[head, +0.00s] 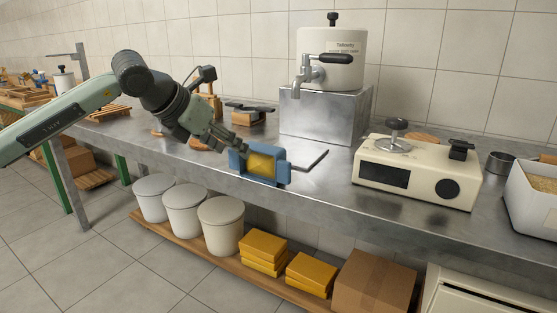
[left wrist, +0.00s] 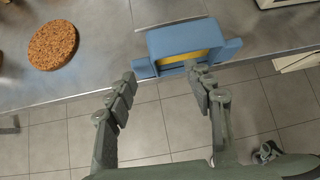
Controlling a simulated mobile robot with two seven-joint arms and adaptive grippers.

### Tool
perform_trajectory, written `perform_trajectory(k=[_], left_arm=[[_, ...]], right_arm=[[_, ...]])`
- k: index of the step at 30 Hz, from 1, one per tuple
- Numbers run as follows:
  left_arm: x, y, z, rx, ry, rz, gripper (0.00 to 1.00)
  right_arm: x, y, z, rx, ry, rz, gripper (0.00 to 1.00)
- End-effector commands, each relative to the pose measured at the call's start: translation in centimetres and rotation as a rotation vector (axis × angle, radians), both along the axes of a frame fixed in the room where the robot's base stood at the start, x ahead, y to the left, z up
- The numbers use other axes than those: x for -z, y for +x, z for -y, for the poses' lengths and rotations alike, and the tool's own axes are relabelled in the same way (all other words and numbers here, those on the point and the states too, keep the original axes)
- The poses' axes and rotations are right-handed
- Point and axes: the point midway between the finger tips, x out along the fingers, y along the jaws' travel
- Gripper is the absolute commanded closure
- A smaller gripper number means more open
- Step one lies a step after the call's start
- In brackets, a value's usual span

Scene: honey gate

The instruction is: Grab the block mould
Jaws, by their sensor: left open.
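The block mould (head: 270,176) is a blue frame with a yellow face inside, at the front edge of the steel bench. It also shows in the left wrist view (left wrist: 184,40), at the top middle, with a blue tab on each side. My left gripper (head: 238,146) reaches down from the upper left and is close beside the mould in the head view. In the left wrist view its two fingers (left wrist: 162,76) are spread apart with nothing between them, their tips near the mould's lower edge. Whether they touch it I cannot tell. My right gripper is not in view.
A white tank with a tap (head: 332,58) stands on a steel box behind. A cream device (head: 420,172) and a white tub (head: 532,196) are to the right. A round brown grainy disc (left wrist: 53,45) lies left of the mould. White buckets (head: 183,210) stand below.

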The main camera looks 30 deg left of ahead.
Motion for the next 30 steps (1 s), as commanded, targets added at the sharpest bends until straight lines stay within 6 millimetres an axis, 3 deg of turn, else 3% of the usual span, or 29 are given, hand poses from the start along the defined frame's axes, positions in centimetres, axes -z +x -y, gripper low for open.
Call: perform_trajectory(k=[1,4,19,28,30], left_arm=[[-0.2,-0.3,-1.1,-0.025,0.038,-0.001,0.47],[0.1,0.0,-1.9,-0.048,0.064,-0.004,0.47],[4.9,4.3,-1.6,-0.045,0.06,-0.004,0.47],[5.4,4.7,-1.6,-0.044,0.062,-0.003,0.47],[5.3,4.7,-1.6,-0.044,0.062,-0.003,0.55]], right_arm=[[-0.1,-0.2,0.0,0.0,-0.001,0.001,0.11],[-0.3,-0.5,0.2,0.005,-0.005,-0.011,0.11],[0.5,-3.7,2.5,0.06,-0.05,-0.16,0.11],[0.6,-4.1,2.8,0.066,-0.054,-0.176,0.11],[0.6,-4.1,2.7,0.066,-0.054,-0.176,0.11]])
